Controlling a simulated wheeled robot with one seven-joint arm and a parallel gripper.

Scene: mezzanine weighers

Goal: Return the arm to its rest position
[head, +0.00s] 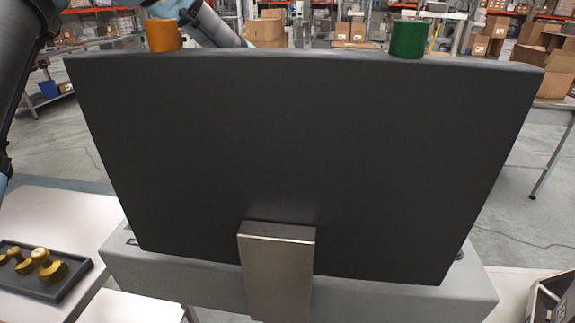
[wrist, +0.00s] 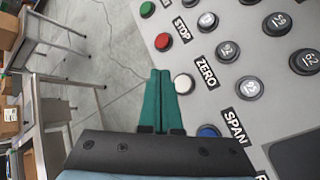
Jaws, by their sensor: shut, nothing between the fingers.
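My gripper (wrist: 160,72) shows in the wrist view with its two green fingers pressed together and nothing between them. Its tips lie over the edge of a light grey control panel (wrist: 246,112), just left of a white button (wrist: 183,83) by the ZERO label. I cannot tell how far the fingers are from the panel surface. In the head view my arm runs down the left side and across the top left, behind a large dark board. My gripper is hidden there.
The dark board (head: 290,150) stands close ahead, with orange (head: 163,35) and green (head: 407,38) cylinders along its top. A tray (head: 50,291) with brass weights lies lower left. Red (wrist: 162,41) and blue (wrist: 208,131) buttons flank the white one. Open floor (wrist: 105,38) lies left of the panel.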

